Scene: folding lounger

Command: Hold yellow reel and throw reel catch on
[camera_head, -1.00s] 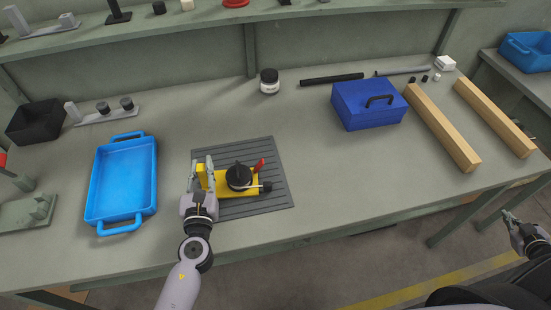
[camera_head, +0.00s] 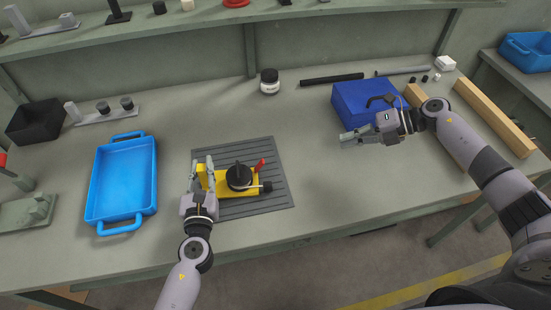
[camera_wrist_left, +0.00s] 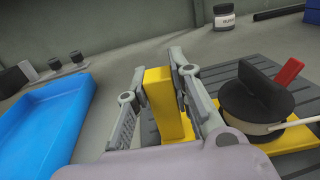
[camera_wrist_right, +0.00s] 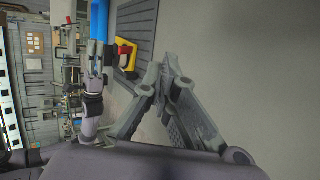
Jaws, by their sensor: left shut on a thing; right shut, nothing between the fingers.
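The yellow reel (camera_head: 222,183) sits on the dark ribbed mat (camera_head: 277,202), with a black round drum (camera_head: 239,177) on its base and a red catch lever (camera_head: 260,164) at the drum's far right. My left gripper (camera_head: 203,166) is shut on the reel's upright yellow block; in the left wrist view the block (camera_wrist_left: 160,103) stands between its fingers. The red lever (camera_wrist_left: 289,71) also shows there, leaning up beside the drum. My right gripper (camera_head: 345,139) is shut and empty over the bench, right of the mat and apart from the reel. Its closed fingertips (camera_wrist_right: 160,72) show in the right wrist view.
A blue tray (camera_head: 150,175) lies left of the mat. A blue toolbox (camera_head: 352,106) stands close behind my right gripper. Bench between mat and right gripper is clear.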

